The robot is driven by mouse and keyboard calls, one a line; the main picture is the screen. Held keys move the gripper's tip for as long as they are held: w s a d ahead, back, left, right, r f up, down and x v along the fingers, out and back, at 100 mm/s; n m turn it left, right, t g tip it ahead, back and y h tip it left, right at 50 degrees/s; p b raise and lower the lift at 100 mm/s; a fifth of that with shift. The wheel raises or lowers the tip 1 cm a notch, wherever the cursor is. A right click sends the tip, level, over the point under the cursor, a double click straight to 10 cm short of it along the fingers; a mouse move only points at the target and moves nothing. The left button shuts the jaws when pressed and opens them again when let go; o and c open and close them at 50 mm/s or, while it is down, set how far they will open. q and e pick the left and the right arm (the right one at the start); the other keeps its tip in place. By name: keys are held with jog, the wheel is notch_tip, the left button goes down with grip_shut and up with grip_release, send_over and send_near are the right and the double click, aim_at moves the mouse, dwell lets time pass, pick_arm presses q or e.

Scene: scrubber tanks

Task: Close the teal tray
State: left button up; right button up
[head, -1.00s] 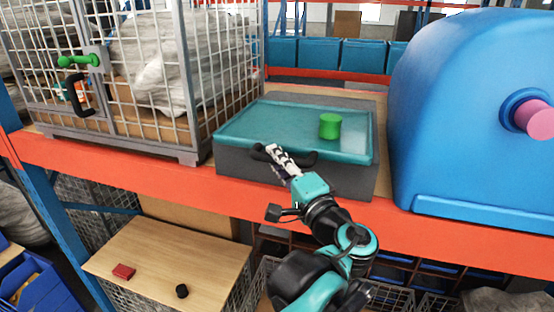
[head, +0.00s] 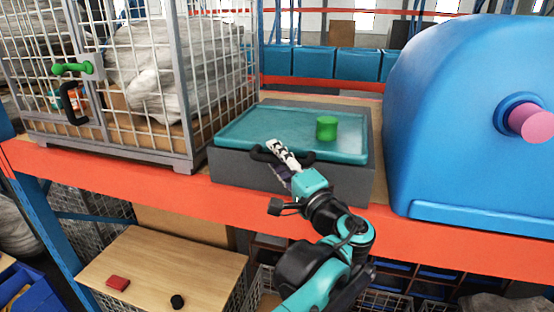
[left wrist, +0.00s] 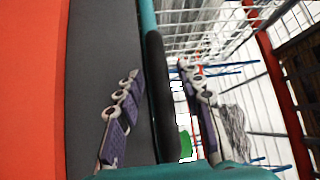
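The teal tray (head: 250,125) lies in the top of a grey box (head: 236,172) on the orange-edged shelf. A black handle (head: 300,160) runs along the tray's front edge. A green cylinder (head: 326,127) stands on the tray. My left gripper (head: 272,150) is at the left part of the handle. In the left wrist view my left gripper (left wrist: 158,98) is open, with one finger on each side of the black handle (left wrist: 157,75). Gaps show between handle and fingers. The tray's teal edge shows in that view too. My right gripper is not in view.
A wire cage (head: 150,80) with wrapped sacks stands left of the box, close to it. A large blue housing (head: 450,110) with a pink knob stands right. Below is a wooden table (head: 165,265) with a red block (head: 118,283) and a black cylinder (head: 177,301).

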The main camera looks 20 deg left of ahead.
pick_arm(q)
jog(key=shift+s+d, duration=0.3)
jog(key=shift+s, duration=0.05)
jog(key=v, duration=1.1)
jog(key=shift+d, duration=0.1)
jog(key=s+a+f+n+g+h+b, duration=0.15)
jog(key=a+f+b, duration=0.35)
jog(key=f, duration=0.7)
jog(key=s+a+f+g+h+b, duration=0.15)
jog(key=a+f+g+b, duration=0.35)
jog(key=f, duration=0.7)
jog(key=s+a+f+n+h+b, duration=0.1)
jog(key=a+f+h+b, duration=0.15)
jog(key=f+b, duration=0.7)
jog(key=s+f+n+h+b, duration=0.2)
jog(key=s+f+h+b, duration=0.2)
jog(key=f, duration=1.2)
jog(key=s+d+f+n+h+b, duration=0.1)
jog(key=s+f+n+h+b, duration=0.2)
jog(key=f+b, duration=0.8)
notch_tip(320, 180, down, 5)
jog(key=shift+s+d+f+g+h, duration=0.2)
jog(key=shift+s+d+g+h, duration=0.15)
jog(key=shift+s+h, duration=0.1)
